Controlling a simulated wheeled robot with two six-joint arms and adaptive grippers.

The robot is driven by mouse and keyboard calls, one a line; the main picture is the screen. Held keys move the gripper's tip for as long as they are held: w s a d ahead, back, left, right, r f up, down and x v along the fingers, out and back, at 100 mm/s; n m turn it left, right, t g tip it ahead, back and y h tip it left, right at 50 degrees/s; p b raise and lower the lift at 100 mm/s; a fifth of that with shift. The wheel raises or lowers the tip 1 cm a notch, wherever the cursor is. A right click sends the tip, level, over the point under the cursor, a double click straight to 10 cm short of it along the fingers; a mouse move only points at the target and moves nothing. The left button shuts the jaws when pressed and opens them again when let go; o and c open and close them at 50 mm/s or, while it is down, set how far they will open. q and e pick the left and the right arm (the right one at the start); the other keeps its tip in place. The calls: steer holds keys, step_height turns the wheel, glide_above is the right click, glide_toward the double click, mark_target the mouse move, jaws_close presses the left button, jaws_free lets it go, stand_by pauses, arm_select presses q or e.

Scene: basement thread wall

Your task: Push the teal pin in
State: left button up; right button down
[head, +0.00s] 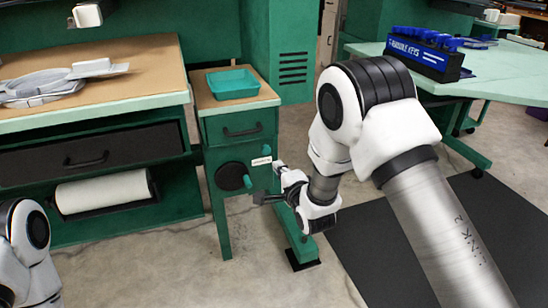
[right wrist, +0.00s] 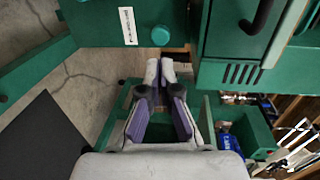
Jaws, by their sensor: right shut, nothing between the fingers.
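The teal pin (right wrist: 160,35) shows as a small round knob on the green cabinet face in the right wrist view, beside a white label (right wrist: 127,25). It lies just past my fingertips in that view; I cannot tell if they touch. In the head view the pin (head: 267,150) is small, just above the label (head: 261,161). My right gripper (head: 279,169) is in front of the cabinet, close to the label's right end. In the right wrist view the gripper (right wrist: 159,72) has its fingertips together with nothing held. How far the pin sticks out is unclear. My left gripper is out of view.
A black disc (head: 231,177) with a teal knob (head: 248,181) is on the cabinet front, under a drawer with a black handle (head: 241,132). A teal tray (head: 232,84) sits on top. A workbench (head: 90,112) stands left, a table with a blue rack (head: 425,55) right.

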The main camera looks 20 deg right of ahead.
steer(key=s, duration=0.3)
steer(key=s+p, duration=0.1)
steer(key=s, duration=0.1)
steer(key=shift+s+d+r, duration=0.15)
steer(key=shift+s+r, duration=0.15)
steer(key=shift+r, duration=0.1)
steer(key=s+d+f+n+g+h, duration=0.15)
steer(key=s+f+g, duration=0.25)
steer(key=s+f, duration=0.65)
steer(key=s+d+f+n+g+y, duration=0.15)
steer(key=s+f+g, duration=0.4)
steer(key=f, duration=0.75)
steer(key=s+f+n+g, duration=0.2)
steer(key=s+n+g, duration=0.2)
steer(key=s+n, duration=0.5)
steer(key=s+f+n+g, duration=0.25)
steer(key=s+n, duration=0.25)
steer(key=s, duration=0.8)
step_height(320, 180, up, 36)
steer(key=p, duration=3.6)
steer(key=shift+w+d+r+g+h+p, duration=0.2)
steer(key=shift+w+g+h+p, duration=0.1)
steer(key=shift+w+h, duration=0.1)
